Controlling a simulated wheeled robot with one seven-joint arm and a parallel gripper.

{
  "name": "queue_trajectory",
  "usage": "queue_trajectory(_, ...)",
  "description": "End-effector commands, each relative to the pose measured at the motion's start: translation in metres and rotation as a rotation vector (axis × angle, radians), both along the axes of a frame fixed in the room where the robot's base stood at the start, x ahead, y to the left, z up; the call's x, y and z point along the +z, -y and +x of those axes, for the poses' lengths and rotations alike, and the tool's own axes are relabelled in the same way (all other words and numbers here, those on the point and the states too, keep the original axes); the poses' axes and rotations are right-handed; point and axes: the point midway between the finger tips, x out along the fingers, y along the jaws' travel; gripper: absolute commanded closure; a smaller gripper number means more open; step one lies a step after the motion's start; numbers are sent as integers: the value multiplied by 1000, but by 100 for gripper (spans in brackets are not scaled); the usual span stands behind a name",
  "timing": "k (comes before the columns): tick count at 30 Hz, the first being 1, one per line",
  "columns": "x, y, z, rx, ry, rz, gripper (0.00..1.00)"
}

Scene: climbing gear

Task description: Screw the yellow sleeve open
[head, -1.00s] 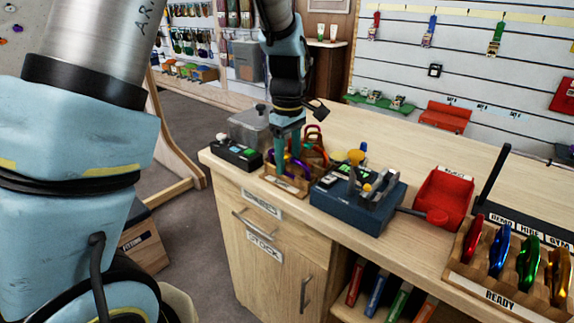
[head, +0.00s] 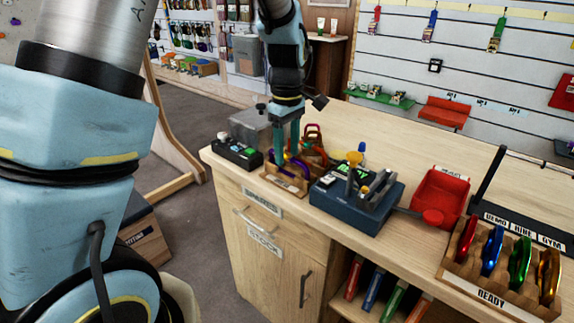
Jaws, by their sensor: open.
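My gripper (head: 286,156) points down over a small wooden rack (head: 283,183) at the left of the counter. Its teal fingers are open, close to a purple carabiner (head: 297,164) in the rack; I cannot tell whether they touch it. Red and other carabiners (head: 313,140) stand just behind and to the right. A blue fixture (head: 345,205) sits right of the rack, with metal parts on top. Yellow shows there as an upper piece (head: 355,158) and a smaller spot (head: 365,190). I cannot tell which is the yellow sleeve. My gripper is left of and apart from both.
A black box with buttons (head: 236,153) and a clear bin (head: 250,127) stand left of the rack. Right of the fixture are a red tray (head: 440,192) and a READY rack (head: 485,285) with several coloured carabiners. The counter's back middle is clear.

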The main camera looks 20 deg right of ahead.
Motion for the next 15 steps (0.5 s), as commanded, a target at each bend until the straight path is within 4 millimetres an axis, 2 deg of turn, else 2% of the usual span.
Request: queue_trajectory(15,1,-9,-5,1,0,0,45)
